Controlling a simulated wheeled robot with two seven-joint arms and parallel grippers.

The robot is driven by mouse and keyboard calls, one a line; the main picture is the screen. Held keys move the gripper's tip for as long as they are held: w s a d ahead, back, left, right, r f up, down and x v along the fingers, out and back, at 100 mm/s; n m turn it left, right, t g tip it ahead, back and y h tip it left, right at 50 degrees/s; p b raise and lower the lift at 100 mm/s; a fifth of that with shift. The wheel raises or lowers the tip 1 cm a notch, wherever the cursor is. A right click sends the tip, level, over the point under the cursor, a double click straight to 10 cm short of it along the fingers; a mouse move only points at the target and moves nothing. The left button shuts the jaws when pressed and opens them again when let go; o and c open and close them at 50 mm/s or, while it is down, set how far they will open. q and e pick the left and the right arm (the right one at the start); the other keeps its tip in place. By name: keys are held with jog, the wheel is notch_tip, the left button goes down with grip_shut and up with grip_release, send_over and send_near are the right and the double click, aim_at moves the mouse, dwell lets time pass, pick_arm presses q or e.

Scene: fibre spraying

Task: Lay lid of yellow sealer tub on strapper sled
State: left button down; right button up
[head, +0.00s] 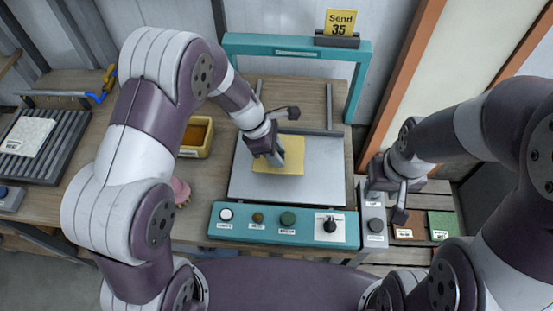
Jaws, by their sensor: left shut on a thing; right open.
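The yellow lid (291,166) is a flat square sheet over the middle of the grey strapper sled (247,183). My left gripper (277,161) is shut on the lid near its left part and hides some of it. I cannot tell whether the lid touches the sled plate or hangs just above it. The yellow sealer tub (203,152) stands open on the table left of the sled, with brown contents showing and partly hidden by my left arm. My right gripper (386,200) is open and empty, right of the sled.
A teal arch (297,46) spans the sled's back. A teal panel with buttons and a knob (283,226) runs along its front. A "Send 35" sign (340,22) stands above. A pink thing (181,190) sits left. A roller rack (45,160) is far left. Brown (409,228) and green (443,224) pieces lie right.

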pick_arm(q)
jog(key=shift+a+f, duration=0.1)
jog(key=shift+f, duration=2.1)
jog(key=c, duration=0.8)
grip_release()
jog(key=shift+a+r, duration=0.1)
jog(key=shift+r, duration=0.45)
jog(key=v, duration=1.1)
jog(key=s+a+m+y, duration=0.1)
jog(key=s+a+m, duration=0.2)
jog(key=m, duration=0.3)
jog(key=s+a+r+m+t+y, duration=0.1)
jog(key=s+a+m+y, duration=0.1)
jog(key=s+m, duration=0.3)
jog(key=s+a+r+m+y, duration=0.1)
jog(key=s+a+m, duration=0.3)
jog(key=m, duration=0.3)
jog(key=shift+s+a+r, duration=0.2)
jog(key=shift+s+a, duration=0.15)
jog(key=shift+s, duration=0.25)
